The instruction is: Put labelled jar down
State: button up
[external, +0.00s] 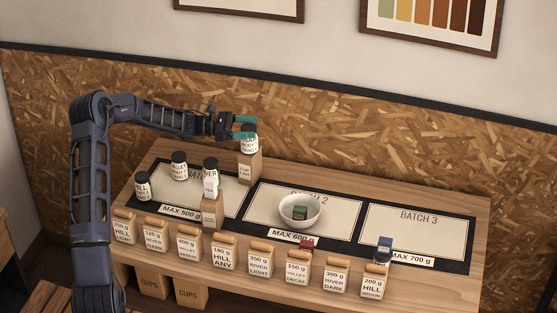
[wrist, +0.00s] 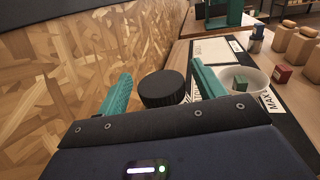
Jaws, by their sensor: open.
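A labelled jar (external: 249,146) with a white label stands upright on top of a cardboard box marked for cup lids (external: 248,168), at the back of the counter. Its black lid (wrist: 163,88) shows in the wrist view between my two teal fingers. My gripper (external: 245,127) is open around the top of the jar, with a finger on each side and gaps beside the lid. The jar's lid is mostly hidden by the fingers in the external view.
Several black-lidded jars (external: 179,166) stand on the left batch mat. A white bowl (external: 300,220) with a green block (external: 300,212) sits on the middle mat. Several labelled bags (external: 223,254) line the front edge. The right mat (external: 415,232) is mostly clear.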

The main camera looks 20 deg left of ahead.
jog(key=v, duration=1)
jog(key=s+d+r+m+g+y, duration=0.1)
jog(key=s+d+r+m+y, duration=0.2)
jog(key=s, duration=0.6)
jog(key=s+d+r+m+g+y, duration=0.1)
jog(key=s+r+m+g+y, duration=0.2)
jog(key=s, duration=0.5)
jog(key=s+d+r+m+y, duration=0.3)
jog(key=s+r+m, duration=0.2)
jog(key=s, duration=0.4)
jog(key=s+a+r+m+t+y, duration=0.1)
jog(key=s+a+m+y, duration=0.2)
jog(key=s, duration=0.7)
jog(key=s+a+r+m+t+y, duration=0.1)
jog(key=s+a, duration=0.4)
jog(key=s, duration=0.6)
jog(key=s+a+r+m+t+y, duration=0.1)
jog(key=s+a+m+y, duration=0.3)
jog(key=s, duration=0.7)
jog(key=shift+s+r+m+t+y, duration=0.2)
jog(key=shift+r+m+t+y, duration=0.1)
jog(key=shift+m+t, duration=0.5)
